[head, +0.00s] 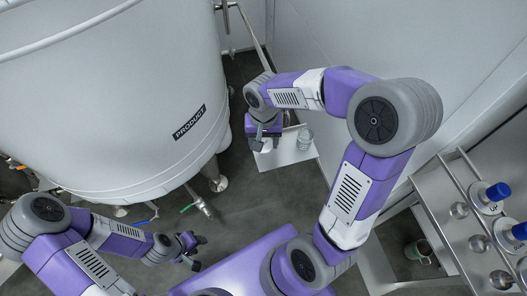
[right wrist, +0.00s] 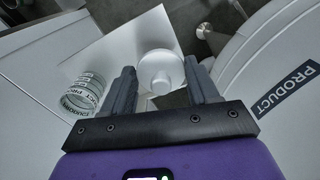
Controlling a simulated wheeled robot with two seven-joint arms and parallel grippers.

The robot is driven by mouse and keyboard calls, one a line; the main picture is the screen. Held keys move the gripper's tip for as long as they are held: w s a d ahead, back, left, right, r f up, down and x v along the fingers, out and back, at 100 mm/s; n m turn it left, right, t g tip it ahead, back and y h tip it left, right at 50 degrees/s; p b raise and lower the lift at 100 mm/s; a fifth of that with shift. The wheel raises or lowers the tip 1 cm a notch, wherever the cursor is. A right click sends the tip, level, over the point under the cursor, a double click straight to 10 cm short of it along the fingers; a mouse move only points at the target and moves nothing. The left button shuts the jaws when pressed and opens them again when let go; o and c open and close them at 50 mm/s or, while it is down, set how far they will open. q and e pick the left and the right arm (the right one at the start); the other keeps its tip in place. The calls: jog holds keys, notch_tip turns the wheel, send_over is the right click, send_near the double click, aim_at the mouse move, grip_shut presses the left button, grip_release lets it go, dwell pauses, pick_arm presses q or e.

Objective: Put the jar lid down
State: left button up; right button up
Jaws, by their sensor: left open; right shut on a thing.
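The white round jar lid (right wrist: 162,72), with a raised knob, is between the fingers of my right gripper (right wrist: 164,82), which is shut on it. The lid is over a small white shelf (right wrist: 118,42); I cannot tell whether it touches the surface. A clear glass jar (right wrist: 84,94) with printed lettering stands to the left of the gripper in the right wrist view. In the head view the jar (head: 304,138) stands on the shelf (head: 287,158), right of my right gripper (head: 264,138), whose arm mostly hides the lid. My left gripper (head: 199,251) is open and empty, low over the floor.
A large grey tank (head: 110,95) marked PRODUCT fills the left, close to the shelf. A metal rack (head: 450,215) with blue-capped bottles (head: 497,192) stands at the right. A grey wall (head: 330,40) rises behind the shelf.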

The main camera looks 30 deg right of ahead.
aim_at(264, 156)
notch_tip(264, 156, down, 5)
jog(key=shift+f+b, duration=0.1)
jog(key=shift+b, duration=0.85)
jog(key=shift+r, duration=0.2)
jog(key=shift+f, duration=0.1)
jog(key=o, duration=0.6)
jog(key=shift+f, duration=0.15)
jog(key=shift+c, duration=0.2)
jog(key=o, duration=0.5)
jog(key=shift+c, duration=0.2)
